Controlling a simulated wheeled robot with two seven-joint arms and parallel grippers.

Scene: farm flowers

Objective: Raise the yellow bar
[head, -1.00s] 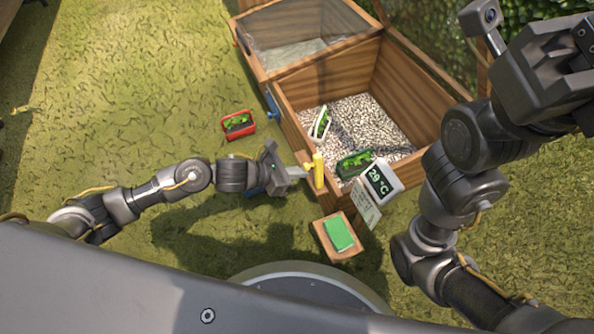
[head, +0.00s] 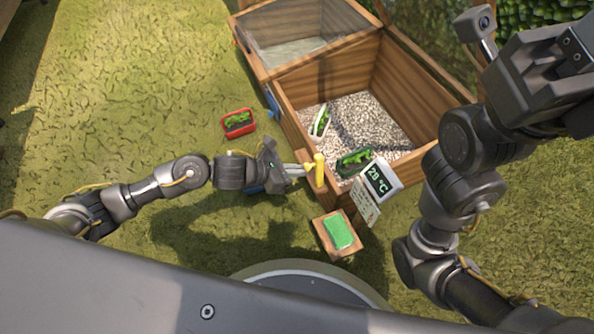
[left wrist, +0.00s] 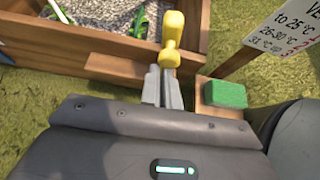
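The yellow bar (head: 319,169) stands upright at the near left corner of the wooden planter box (head: 290,128), with a short yellow stub on its gripper side. It also shows in the left wrist view (left wrist: 173,30), at the top centre. My left gripper (head: 307,172) is at the stub, its fingertips beside it. In the left wrist view, the two grey fingers (left wrist: 163,75) look slightly apart, with a narrow gap; the stub covers part of the right fingertip. I cannot tell whether they touch it. My right gripper (head: 550,75) is raised at the upper right; its fingertips cannot be made out.
A display reading 29 °C (head: 381,180) and a paper sign (head: 364,204) stand right of the bar. A green block (head: 338,231) rests on a small wooden stand. A red tray of plants (head: 238,122) sits on the grass. Two plant trays lie on the box's gravel (head: 372,125).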

